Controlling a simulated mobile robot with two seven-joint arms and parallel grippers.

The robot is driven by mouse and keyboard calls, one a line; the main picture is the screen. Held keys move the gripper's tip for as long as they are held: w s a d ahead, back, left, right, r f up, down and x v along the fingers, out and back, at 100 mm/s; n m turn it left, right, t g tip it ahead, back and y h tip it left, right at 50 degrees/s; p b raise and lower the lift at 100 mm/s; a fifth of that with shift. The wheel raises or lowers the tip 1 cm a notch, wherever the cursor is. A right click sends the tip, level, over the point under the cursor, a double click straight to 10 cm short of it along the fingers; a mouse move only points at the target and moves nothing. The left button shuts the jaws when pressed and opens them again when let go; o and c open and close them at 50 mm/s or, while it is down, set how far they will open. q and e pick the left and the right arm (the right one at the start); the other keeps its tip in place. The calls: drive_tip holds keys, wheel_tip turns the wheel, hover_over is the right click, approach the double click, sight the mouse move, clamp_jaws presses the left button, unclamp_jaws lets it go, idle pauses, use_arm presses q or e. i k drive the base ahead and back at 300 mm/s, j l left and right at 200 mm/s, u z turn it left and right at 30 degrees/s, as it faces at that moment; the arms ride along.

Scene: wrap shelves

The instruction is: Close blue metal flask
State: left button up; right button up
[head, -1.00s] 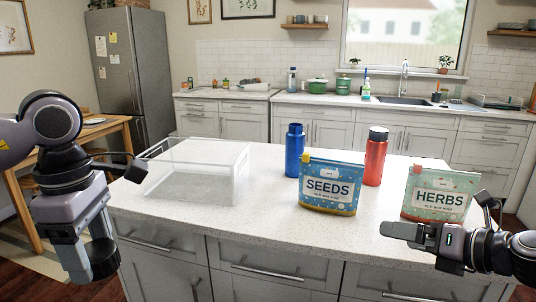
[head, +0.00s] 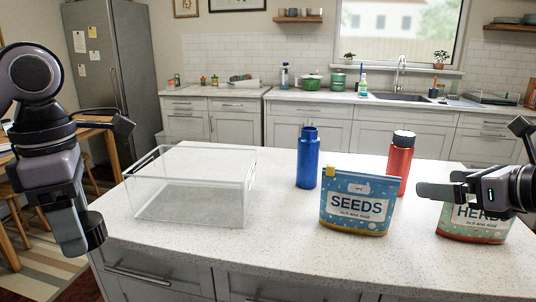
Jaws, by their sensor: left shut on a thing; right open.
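The blue metal flask (head: 307,160) stands upright on the island counter behind the seeds pouch. Its top is open, with no cap on it. My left gripper (head: 78,232) is at the left, pointing down, left of the counter and well away from the flask. It is shut on a short dark cylinder that looks like a black cap (head: 92,232); the fingers partly hide it. My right gripper (head: 432,188) is open and empty at the right, in front of the herbs pouch.
A clear box (head: 190,205) stands on the counter's left. The seeds pouch (head: 353,205) stands in front, right of the blue flask. A red flask (head: 400,165) with a black cap stands behind it. The herbs pouch (head: 470,226) is partly hidden. Counter between box and seeds pouch is clear.

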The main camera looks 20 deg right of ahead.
sight(308, 149)
drive_tip(key=i+j, duration=0.2)
drive_tip(key=i, duration=0.3)
drive_tip(key=i+j, duration=0.25)
drive_tip(key=i, duration=0.2)
